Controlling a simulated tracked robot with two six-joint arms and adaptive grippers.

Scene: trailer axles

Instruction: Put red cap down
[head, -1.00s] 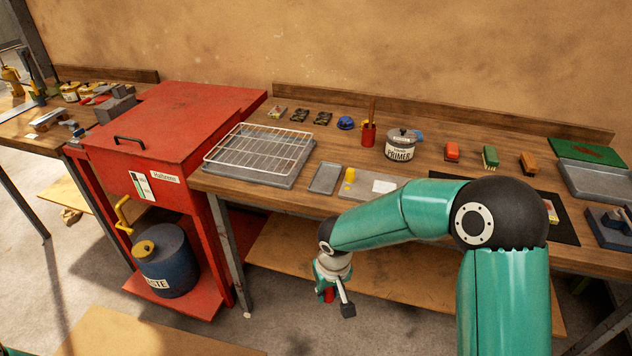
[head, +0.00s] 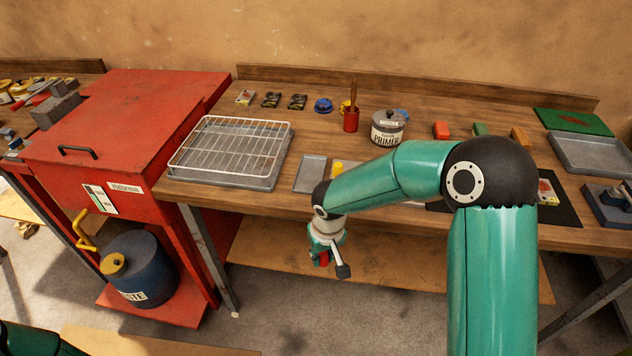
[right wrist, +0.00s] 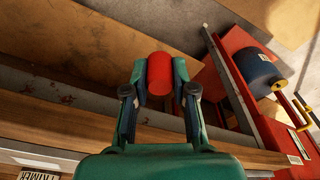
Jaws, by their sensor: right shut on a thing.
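My right gripper (head: 328,262) hangs in front of the workbench, below the level of its top. It is shut on the red cap (right wrist: 159,75), a short red cylinder between its two fingers in the right wrist view. In the head view only a small part of the red cap (head: 324,258) shows between the fingers. The cap touches no surface that I can see. My left gripper is not in view.
The workbench (head: 250,198) carries a wire rack (head: 230,148) over a tray, a small grey tray (head: 311,174) and a primer pot (head: 388,127). A red cabinet (head: 100,130) stands to the left, with a blue waste drum (head: 140,270) beneath. A lower shelf (head: 280,250) lies behind the gripper.

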